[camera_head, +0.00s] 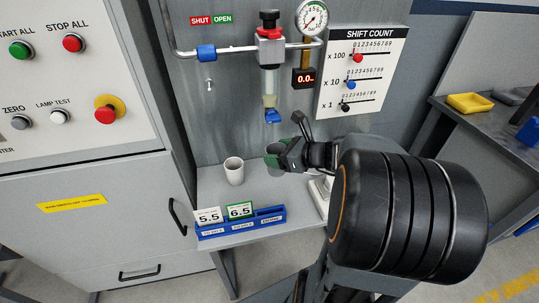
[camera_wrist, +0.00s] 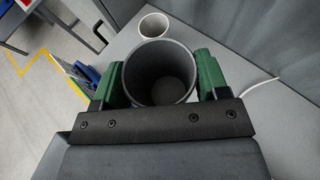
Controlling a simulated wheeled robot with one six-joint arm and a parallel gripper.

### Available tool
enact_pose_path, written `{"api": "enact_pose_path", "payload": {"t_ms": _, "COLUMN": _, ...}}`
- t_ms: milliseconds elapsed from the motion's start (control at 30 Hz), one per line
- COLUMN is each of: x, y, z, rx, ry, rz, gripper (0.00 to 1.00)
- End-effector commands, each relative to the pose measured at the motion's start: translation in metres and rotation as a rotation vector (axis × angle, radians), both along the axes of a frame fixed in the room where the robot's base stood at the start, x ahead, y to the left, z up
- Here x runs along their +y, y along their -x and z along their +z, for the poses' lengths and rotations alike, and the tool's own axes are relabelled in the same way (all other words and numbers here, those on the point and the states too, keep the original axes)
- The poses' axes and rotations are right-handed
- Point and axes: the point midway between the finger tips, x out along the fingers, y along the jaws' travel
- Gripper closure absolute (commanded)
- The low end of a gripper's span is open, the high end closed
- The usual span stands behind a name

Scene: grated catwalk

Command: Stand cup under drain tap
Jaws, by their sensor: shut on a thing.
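A grey cup (camera_wrist: 160,72) is between the green finger pads of my gripper (camera_wrist: 161,80), which is shut on it. In the wrist view it is empty and I look into its open mouth. In the head view the grey cup (camera_head: 272,159) is partly hidden by my gripper (camera_head: 289,152). It appears upright, below the blue drain tap (camera_head: 272,116) at the bottom of the clear filter bowl (camera_head: 269,92). A gap shows between tap and cup. I cannot tell whether the cup touches the shelf (camera_head: 215,190) or is exactly under the tap.
A white cup (camera_head: 234,171) stands on the shelf to the left; it also shows in the wrist view (camera_wrist: 154,25). A blue rack (camera_head: 242,225) with cards 5.5 and 6.5 sits along the front edge. A shift count board (camera_head: 361,70) hangs at the right.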

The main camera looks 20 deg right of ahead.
Motion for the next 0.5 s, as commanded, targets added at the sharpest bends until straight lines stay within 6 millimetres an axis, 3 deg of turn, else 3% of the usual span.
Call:
{"api": "enact_pose_path", "payload": {"t_ms": 100, "x": -0.006, "y": -0.034, "z": -0.001, "rx": 0.002, "ry": -0.001, "rz": 0.004, "gripper": 0.55}}
{"api": "enact_pose_path", "payload": {"t_ms": 300, "x": -0.016, "y": -0.08, "z": 0.0, "rx": 0.001, "ry": 0.0, "rz": 0.003, "gripper": 0.55}}
{"api": "enact_pose_path", "payload": {"t_ms": 433, "x": -0.021, "y": -0.105, "z": 0.0, "rx": 0.0, "ry": 0.0, "rz": 0.002, "gripper": 0.55}}
{"api": "enact_pose_path", "payload": {"t_ms": 500, "x": -0.021, "y": -0.104, "z": -0.016, "rx": 0.004, "ry": -0.004, "rz": 0.0, "gripper": 0.55}}
